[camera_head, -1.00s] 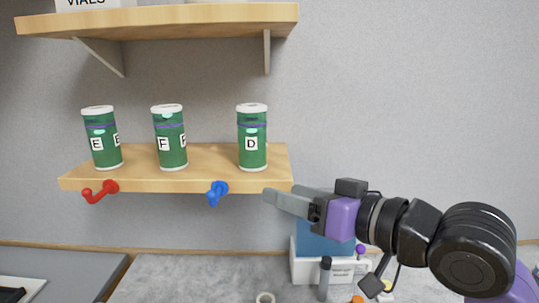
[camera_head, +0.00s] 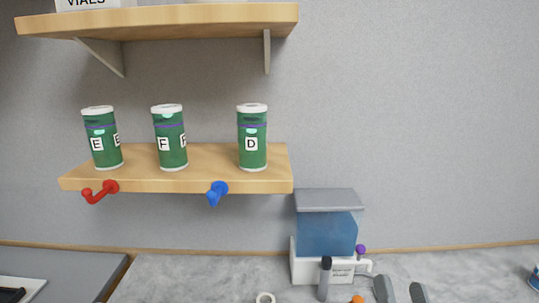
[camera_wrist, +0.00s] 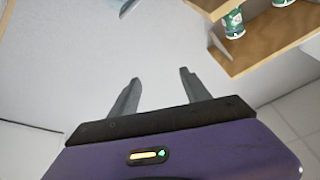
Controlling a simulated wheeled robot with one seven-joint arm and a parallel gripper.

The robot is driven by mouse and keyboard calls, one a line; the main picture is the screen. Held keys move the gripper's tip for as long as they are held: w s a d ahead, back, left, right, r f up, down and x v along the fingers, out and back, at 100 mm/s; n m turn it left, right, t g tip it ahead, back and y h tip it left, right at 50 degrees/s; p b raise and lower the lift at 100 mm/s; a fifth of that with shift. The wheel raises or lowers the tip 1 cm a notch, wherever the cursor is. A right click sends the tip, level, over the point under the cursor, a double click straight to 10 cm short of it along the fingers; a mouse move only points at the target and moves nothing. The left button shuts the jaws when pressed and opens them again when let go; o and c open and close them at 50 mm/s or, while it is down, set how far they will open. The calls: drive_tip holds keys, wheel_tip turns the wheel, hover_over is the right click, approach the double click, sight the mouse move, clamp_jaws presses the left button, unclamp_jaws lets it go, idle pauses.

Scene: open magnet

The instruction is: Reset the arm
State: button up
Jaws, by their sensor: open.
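My gripper (camera_wrist: 157,95) shows in the wrist view with its two grey fingers apart and nothing between them. In the head view, two grey finger-like tips (camera_head: 400,290) stand at the bottom edge, right of the blue and white device; the rest of my arm is below the picture.
Green canisters E (camera_head: 102,138), F (camera_head: 169,138) and D (camera_head: 252,138) stand on a wooden shelf (camera_head: 180,185) with a red hook (camera_head: 100,191) and a blue hook (camera_head: 217,193). A blue and white device (camera_head: 325,235) stands on the counter below. The wall space at right is clear.

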drive_tip(key=s+f+n+g, duration=0.2)
drive_tip(key=s+f, duration=0.4)
drive_tip(key=s, duration=0.3)
drive_tip(key=s+f+n+g+y, duration=0.1)
drive_tip(key=s+f+n+g, duration=0.1)
drive_tip(key=s+f, duration=0.5)
drive_tip(key=s+d+f+n+g, duration=0.1)
drive_tip(key=s+f, duration=0.5)
drive_tip(key=s, duration=0.6)
drive_tip(key=n+g, duration=0.1)
drive_tip(key=g, duration=0.1)
drive_tip(key=shift+s+f+g+y, duration=0.2)
drive_tip(key=shift+s+g+y, duration=0.1)
drive_tip(key=shift+s, duration=0.05)
